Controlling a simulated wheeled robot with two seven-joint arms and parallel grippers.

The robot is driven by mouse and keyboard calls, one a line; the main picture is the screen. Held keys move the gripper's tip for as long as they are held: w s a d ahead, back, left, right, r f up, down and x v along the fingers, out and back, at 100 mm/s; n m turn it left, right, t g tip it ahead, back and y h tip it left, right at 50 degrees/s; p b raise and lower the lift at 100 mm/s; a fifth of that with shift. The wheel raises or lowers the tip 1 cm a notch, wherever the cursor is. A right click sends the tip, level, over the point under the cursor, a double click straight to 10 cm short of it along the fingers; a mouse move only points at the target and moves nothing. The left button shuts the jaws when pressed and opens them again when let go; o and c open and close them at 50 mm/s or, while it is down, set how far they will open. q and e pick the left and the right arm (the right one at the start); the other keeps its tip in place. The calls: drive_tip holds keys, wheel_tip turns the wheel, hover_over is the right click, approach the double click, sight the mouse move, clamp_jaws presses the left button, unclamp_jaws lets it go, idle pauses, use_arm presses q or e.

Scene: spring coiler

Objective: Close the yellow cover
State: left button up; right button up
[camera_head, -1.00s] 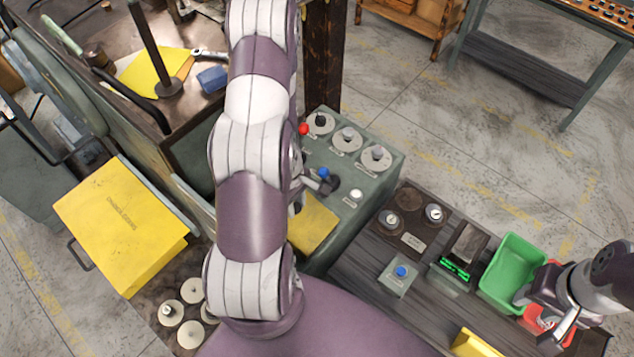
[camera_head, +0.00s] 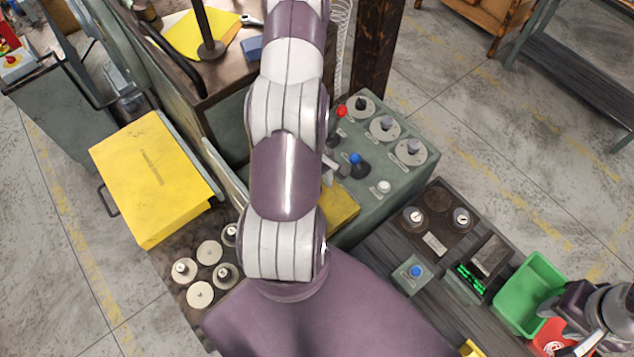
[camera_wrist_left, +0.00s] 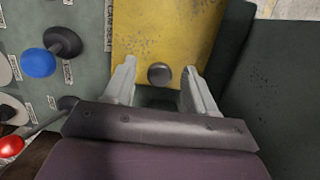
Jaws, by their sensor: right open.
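A large yellow cover (camera_head: 150,180) with dark lettering and a dark handle on its left side stands at the left in the head view. In the left wrist view a yellow plate (camera_wrist_left: 165,35) with a dark round knob (camera_wrist_left: 160,73) lies ahead of my left gripper (camera_wrist_left: 158,66). Its fingers are apart, one on each side of the knob; contact cannot be told. My right gripper (camera_head: 570,343) is open at the lower right, partly cut off.
The grey control box (camera_head: 400,165) carries dials, a red-knobbed lever and a blue-knobbed lever (camera_head: 355,160). A green bin (camera_head: 530,295) and a blue button (camera_head: 416,271) are on the dark bench. Several round discs (camera_head: 205,270) lie below the large cover.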

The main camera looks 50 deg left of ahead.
use_arm(q)
drive_tip(key=shift+r, duration=0.1)
wheel_tip(320, 180, up, 12)
drive_tip(key=a, duration=0.2)
drive_tip(key=shift+a+r+b, duration=0.15)
drive_tip(key=shift+a+b, duration=0.05)
drive_tip(key=shift+b, duration=0.2)
drive_tip(key=shift+w, duration=0.1)
idle(0.3)
idle(0.4)
